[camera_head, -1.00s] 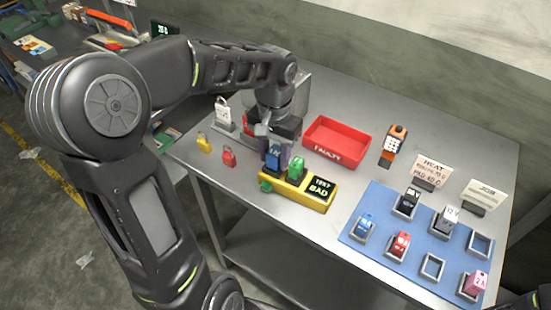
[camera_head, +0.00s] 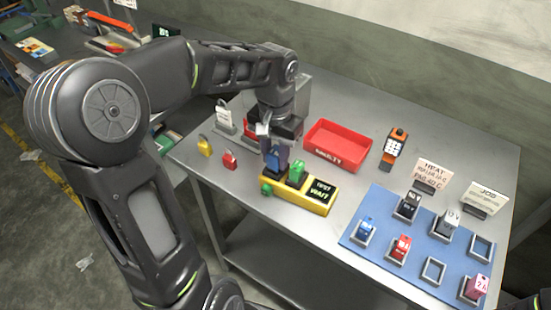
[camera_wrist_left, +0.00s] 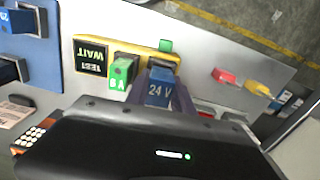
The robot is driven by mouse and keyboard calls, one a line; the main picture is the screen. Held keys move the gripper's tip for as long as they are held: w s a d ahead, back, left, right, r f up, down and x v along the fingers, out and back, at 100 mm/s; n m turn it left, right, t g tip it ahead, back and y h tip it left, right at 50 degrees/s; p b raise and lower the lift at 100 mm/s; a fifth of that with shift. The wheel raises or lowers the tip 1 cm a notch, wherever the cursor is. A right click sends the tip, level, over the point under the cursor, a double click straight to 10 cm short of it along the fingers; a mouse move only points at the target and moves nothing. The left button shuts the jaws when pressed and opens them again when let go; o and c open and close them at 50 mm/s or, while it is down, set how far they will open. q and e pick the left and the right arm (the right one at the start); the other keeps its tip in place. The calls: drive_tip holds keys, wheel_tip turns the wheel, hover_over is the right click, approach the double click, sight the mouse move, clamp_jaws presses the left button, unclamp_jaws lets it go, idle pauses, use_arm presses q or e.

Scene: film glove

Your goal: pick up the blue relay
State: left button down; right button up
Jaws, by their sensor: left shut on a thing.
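A blue relay (camera_head: 275,160) marked 24 V is at the left end of the yellow tester (camera_head: 312,203), beside a green relay (camera_head: 297,171). My left gripper (camera_head: 277,148) comes down over it from above. In the left wrist view the blue relay (camera_wrist_left: 160,88) is between the two purple fingers, which are shut on it. I cannot tell whether it is fully seated or slightly raised. The tester's display (camera_wrist_left: 90,56) reads TEST WAIT. A second blue relay (camera_head: 366,229) is in a holder on the blue mat (camera_head: 352,243). My right gripper is not in view.
A red FAULTY tray (camera_head: 338,146) stands behind the tester. Yellow (camera_head: 204,146) and red (camera_head: 230,159) padlocks lie to its left. The mat holds several relays and some empty holders.

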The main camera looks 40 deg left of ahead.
sight(275, 152)
use_arm(q)
wheel_tip(275, 152, up, 9)
drive_tip(key=shift+r+b, duration=0.1)
drive_tip(key=shift+b, duration=0.35)
idle(0.4)
